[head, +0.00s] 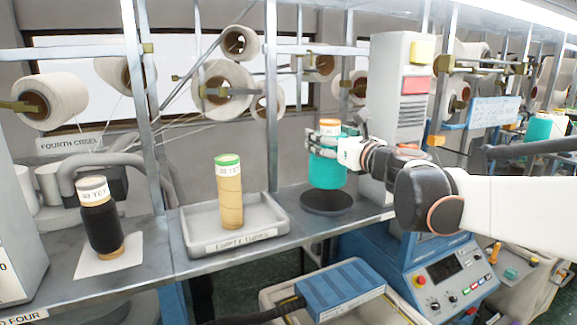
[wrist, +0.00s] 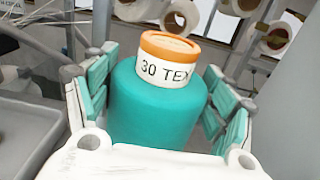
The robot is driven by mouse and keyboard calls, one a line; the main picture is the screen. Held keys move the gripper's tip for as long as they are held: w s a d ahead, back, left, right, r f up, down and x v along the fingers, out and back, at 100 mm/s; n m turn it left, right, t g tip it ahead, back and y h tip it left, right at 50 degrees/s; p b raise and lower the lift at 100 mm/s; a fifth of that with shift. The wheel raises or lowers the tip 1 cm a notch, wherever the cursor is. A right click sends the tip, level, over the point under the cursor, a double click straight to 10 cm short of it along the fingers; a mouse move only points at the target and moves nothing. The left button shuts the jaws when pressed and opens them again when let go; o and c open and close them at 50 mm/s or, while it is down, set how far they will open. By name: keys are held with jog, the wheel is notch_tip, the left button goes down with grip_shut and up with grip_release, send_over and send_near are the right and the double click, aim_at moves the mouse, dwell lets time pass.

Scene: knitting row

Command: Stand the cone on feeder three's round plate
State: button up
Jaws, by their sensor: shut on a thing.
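The teal cone (head: 328,174) has a white label band and an orange rim at its top. It is upright, and the wrist view shows "30 TEX" on the band of the cone (wrist: 155,110). My gripper (head: 325,146) is shut around the cone's upper body, and its teal-padded fingers flank it in the wrist view (wrist: 158,100). The dark round plate (head: 327,204) lies on the shelf directly below the cone. The cone's base overlaps the plate's back part in the head view; I cannot tell whether they touch.
A grey tray (head: 262,232) labelled for empty tubes holds a tan tube (head: 229,190) with a green rim, left of the plate. A black cone (head: 101,222) stands on a white sheet further left. A grey upright cabinet (head: 398,90) stands close behind my gripper, and a metal post (head: 272,100) rises left of the plate.

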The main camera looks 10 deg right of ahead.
jog(key=shift+f+b, duration=1.4)
jog(key=shift+f, duration=0.75)
jog(key=shift+f, duration=0.2)
jog(key=o, duration=1.7)
jog(key=shift+c, duration=0.2)
jog(key=shift+r, duration=0.25)
